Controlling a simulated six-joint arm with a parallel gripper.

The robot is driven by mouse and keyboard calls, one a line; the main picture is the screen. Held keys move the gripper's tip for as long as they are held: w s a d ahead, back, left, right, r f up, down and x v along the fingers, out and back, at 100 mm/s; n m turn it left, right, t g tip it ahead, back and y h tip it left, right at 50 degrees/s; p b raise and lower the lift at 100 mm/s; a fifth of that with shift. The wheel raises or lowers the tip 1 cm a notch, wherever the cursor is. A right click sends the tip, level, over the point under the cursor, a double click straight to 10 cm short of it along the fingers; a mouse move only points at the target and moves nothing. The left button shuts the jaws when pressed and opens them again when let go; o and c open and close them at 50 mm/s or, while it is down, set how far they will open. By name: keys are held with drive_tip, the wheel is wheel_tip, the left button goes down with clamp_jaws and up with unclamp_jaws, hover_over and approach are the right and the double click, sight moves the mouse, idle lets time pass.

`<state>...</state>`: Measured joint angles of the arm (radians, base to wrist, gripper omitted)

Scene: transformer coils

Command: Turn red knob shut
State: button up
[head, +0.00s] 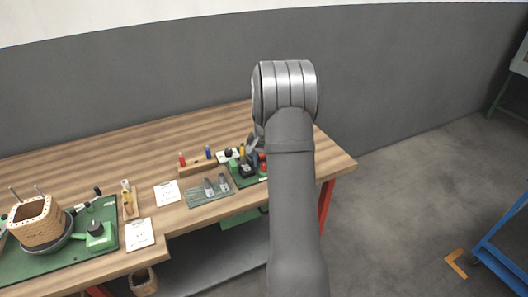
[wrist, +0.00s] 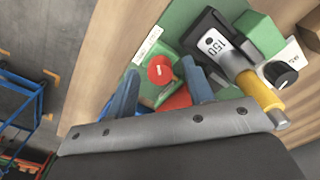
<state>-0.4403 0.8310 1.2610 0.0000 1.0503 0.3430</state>
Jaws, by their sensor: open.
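The red knob (wrist: 160,68), round with a small white mark on its top, shows in the wrist view above a green base plate (wrist: 182,22). A second red part (wrist: 178,98) sits just below it in that view, partly hidden by my gripper. My gripper (wrist: 161,72) is open, with one blue-grey finger on each side of the red knob. I cannot tell whether either finger touches it. In the head view small red parts (head: 263,168) show beside my arm, and the gripper is mostly hidden behind the arm.
The wooden bench (head: 90,160) also holds a tool mat (head: 208,190) and a coil (head: 36,222) at left. The bench's back is clear.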

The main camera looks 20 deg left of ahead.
wheel_tip(320, 180, up, 17)
idle(0.4)
idle(0.4)
wheel_tip(320, 180, down, 17)
drive_tip(key=shift+f, duration=0.15)
idle(0.3)
idle(0.4)
